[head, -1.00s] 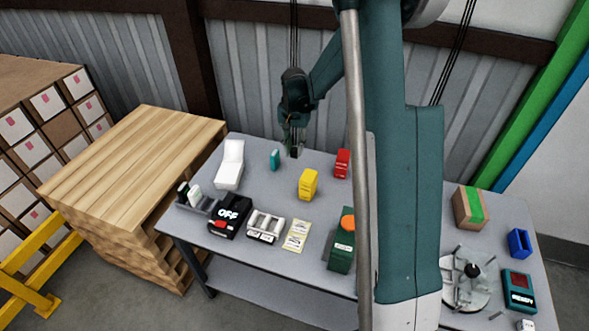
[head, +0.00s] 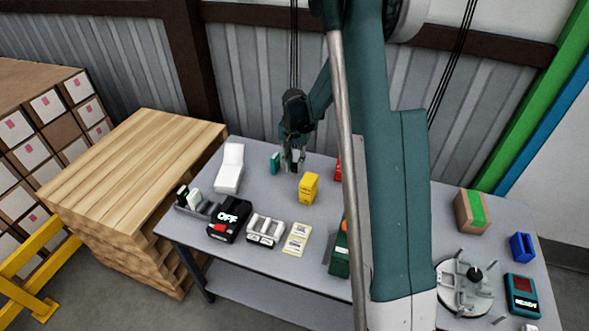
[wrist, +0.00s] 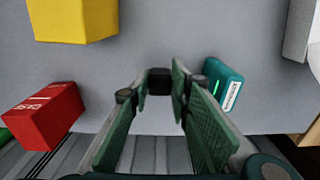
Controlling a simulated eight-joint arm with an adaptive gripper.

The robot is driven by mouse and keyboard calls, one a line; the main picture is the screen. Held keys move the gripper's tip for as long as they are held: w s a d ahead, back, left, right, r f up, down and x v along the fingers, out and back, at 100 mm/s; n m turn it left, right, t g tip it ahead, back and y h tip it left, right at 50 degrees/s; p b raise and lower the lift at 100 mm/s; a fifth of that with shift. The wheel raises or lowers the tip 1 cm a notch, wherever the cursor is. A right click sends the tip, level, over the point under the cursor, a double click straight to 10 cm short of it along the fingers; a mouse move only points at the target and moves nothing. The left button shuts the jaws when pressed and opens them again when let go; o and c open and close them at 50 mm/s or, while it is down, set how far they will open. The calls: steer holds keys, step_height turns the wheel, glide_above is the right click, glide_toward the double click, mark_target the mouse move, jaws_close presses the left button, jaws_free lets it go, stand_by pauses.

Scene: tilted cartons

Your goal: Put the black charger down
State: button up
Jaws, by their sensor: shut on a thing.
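My gripper (head: 293,161) is over the far part of the grey table, fingers pointing down. In the wrist view, its two green-padded fingers (wrist: 158,84) are shut on the small black charger (wrist: 159,74), which shows between the fingertips. In the head view the charger is a small dark block (head: 295,168) at the fingertips, partly hidden by them. I cannot tell whether its underside touches the table.
A teal box (head: 275,163) stands close by on the left; it also shows in the wrist view (wrist: 224,84). A yellow box (head: 308,187) is nearer the front, and a red box (wrist: 44,115) is on the other side. Bare table (wrist: 185,35) lies between them.

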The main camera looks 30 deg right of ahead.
mark_target(294, 166)
steer(key=shift+f, duration=1.25)
steer(key=shift+f, duration=0.15)
steer(key=o, duration=0.9)
step_height(294, 166, up, 12)
steer(key=shift+r+p, duration=0.15)
steer(key=shift+p, duration=0.55)
